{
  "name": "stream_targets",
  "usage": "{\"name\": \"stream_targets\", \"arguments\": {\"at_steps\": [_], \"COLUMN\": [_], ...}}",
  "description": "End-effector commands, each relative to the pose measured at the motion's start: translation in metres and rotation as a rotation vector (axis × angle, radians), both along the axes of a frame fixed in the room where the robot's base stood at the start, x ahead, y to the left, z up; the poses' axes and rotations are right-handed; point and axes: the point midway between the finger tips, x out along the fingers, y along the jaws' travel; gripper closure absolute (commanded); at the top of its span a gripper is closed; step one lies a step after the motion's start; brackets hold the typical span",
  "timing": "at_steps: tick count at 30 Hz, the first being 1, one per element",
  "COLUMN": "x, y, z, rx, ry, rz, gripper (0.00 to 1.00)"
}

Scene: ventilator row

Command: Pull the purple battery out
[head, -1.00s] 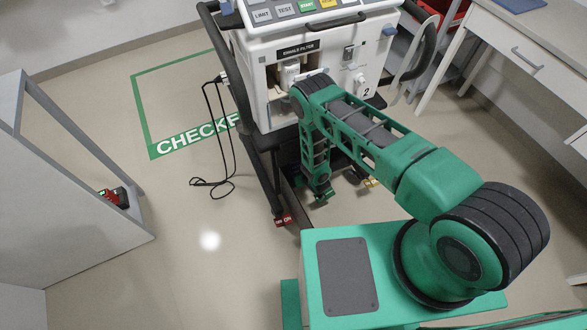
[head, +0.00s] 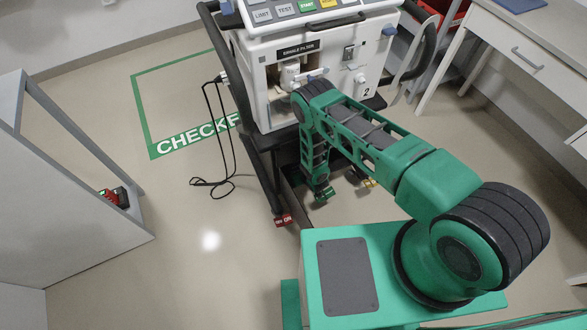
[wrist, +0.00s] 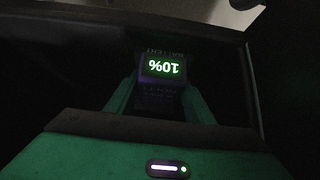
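The battery (wrist: 160,92) shows in the wrist view as a dark, faintly purple block with a lit green "10%" display, upside down in the picture. It sits in a dark space. My gripper (wrist: 161,92) has its green fingers on both sides of the battery's near part. The light is too poor to tell whether they touch it. In the head view my forearm hangs down in front of the ventilator cart (head: 265,150), and the battery and fingertips are hidden there.
The white ventilator (head: 330,65) stands above on the cart, close to my elbow. A black cable (head: 232,150) hangs at its left. A grey panelled stand (head: 70,200) with a red and black device (head: 112,196) is at left. Clear floor lies between.

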Motion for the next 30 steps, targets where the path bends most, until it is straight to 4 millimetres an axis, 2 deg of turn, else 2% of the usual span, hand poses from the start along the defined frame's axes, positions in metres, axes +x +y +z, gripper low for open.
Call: {"name": "stream_targets", "arguments": {"at_steps": [1, 2, 3, 17, 30], "x": [0.0, 0.0, 0.001, -0.003, -0.016], "y": [0.0, 0.0, 0.0, -0.001, -0.005], "z": [0.0, 0.0, 0.001, 0.0, 0.0], "rx": [0.0, 0.0, 0.001, 0.0, 0.001], "ry": [0.0, 0.0, -0.002, -0.001, -0.001], "rz": [0.0, 0.0, 0.0, 0.0, -0.001], "gripper": [0.84, 0.91, 0.92, 0.92, 0.92]}}
